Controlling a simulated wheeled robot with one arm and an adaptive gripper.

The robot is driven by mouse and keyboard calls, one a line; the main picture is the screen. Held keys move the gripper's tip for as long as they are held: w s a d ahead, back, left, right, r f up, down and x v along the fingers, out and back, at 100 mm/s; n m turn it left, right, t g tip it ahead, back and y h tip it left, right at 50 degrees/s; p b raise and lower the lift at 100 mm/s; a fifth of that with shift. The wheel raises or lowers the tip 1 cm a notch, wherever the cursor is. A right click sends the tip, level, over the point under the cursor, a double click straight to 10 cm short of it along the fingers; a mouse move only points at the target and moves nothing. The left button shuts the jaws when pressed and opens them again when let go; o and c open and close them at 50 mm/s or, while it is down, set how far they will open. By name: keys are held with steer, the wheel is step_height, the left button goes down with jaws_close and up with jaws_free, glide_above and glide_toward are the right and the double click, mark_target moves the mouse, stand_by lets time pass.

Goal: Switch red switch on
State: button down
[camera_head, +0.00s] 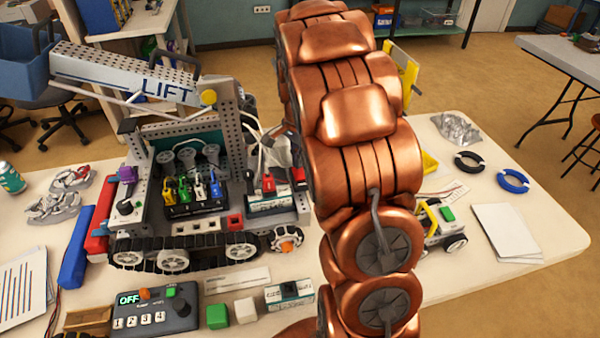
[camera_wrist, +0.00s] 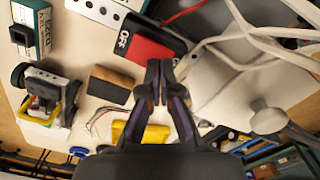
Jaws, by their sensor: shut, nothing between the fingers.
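The red switch (camera_wrist: 142,52) shows in the wrist view as a red block on a black housing marked OFF (camera_wrist: 124,40). My gripper (camera_wrist: 160,66) is shut and empty. Its fingertips are at the red part's lower right edge in the picture, and I cannot tell whether they touch it. In the head view my copper-coloured arm hides the gripper. A small red part (camera_head: 298,174) shows just left of the arm there, but I cannot tell whether it is the same switch.
A tracked robot with a LIFT arm (camera_head: 125,78) stands on the white table (camera_head: 545,230), left of my arm. A control box (camera_head: 155,310) reading OFF lies in front. Loose pale cables (camera_wrist: 240,45) run beside my fingers. A wood-brown block (camera_wrist: 110,84) lies left of them.

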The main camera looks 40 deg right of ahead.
steer(key=shift+f, duration=0.7)
stand_by(0.4)
steer(key=shift+r, duration=0.15)
steer(key=shift+r+p, duration=0.45)
steer(key=shift+r, duration=2.95)
steer(key=shift+s+a+r, duration=0.15)
steer(key=shift+s+a, duration=0.05)
steer(key=shift+a, duration=0.1)
steer(key=s+a+n, duration=0.5)
steer(key=s+a, duration=0.1)
steer(key=s, duration=0.4)
steer(key=s+a+r+n+g, duration=0.1)
steer(key=s+a+n, duration=0.5)
steer(key=s, duration=0.4)
steer(key=s+a+n, duration=0.5)
steer(key=s+a, duration=0.3)
steer(key=s, duration=0.2)
steer(key=shift+a+r+n+g, duration=0.2)
steer(key=shift+n+g, duration=0.1)
steer(key=shift+g, duration=0.1)
